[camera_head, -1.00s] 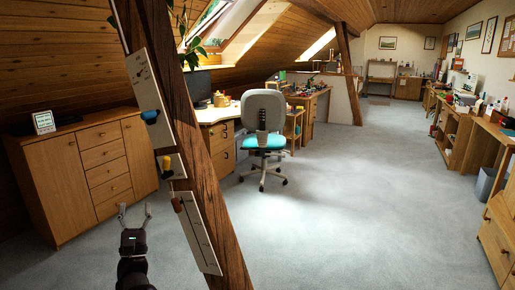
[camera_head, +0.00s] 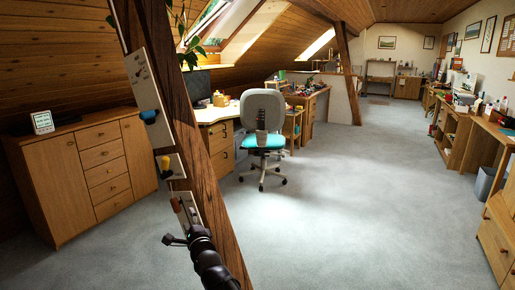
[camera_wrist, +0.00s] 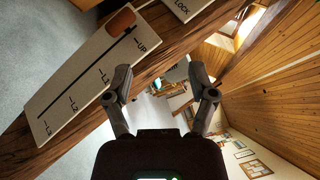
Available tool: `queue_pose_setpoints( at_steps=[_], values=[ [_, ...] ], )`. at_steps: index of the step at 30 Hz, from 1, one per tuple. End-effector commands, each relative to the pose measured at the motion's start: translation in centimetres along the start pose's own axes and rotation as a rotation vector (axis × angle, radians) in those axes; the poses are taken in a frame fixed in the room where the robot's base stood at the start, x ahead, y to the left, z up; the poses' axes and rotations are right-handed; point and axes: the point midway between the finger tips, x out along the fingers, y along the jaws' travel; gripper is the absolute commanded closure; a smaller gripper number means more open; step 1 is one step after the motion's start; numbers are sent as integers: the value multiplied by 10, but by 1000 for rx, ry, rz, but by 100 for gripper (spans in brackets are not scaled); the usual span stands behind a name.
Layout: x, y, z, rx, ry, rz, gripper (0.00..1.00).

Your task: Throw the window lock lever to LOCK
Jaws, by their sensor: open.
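A timber brace (camera_head: 205,165) carries several pale panels. The middle panel (camera_head: 176,171) bears a yellow-ended lever (camera_head: 165,163). In the wrist view a panel corner (camera_wrist: 186,12) reads LOCK; the lever itself is out of that view. The panel next to it (camera_wrist: 75,85) has a slot marked UP, L1, L2 and L3, with a brown handle (camera_wrist: 121,21) at the UP end. My gripper (camera_head: 172,240) is in front of the lower part of the brace, below the yellow-ended lever. In the wrist view my gripper (camera_wrist: 160,79) is open, with nothing between its fingers.
A teal knob (camera_head: 149,115) is on the upper panel of the brace. A wooden cabinet (camera_head: 85,170) stands behind at the left. An office chair (camera_head: 263,125) and a desk (camera_head: 215,112) stand beyond the brace. The carpet (camera_head: 340,190) to the right is clear.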

Motion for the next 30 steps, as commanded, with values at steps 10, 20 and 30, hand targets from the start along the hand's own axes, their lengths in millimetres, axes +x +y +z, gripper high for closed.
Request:
queue_pose_setpoints(
  at_steps=[10, 20, 30],
  values=[
    [-44, 38, -103, -455, 73, 408, 27],
    [-122, 65, -193, -807, 14, 841, 27],
    [-231, 77, -263, -1022, -203, 1291, 27]
  ],
)
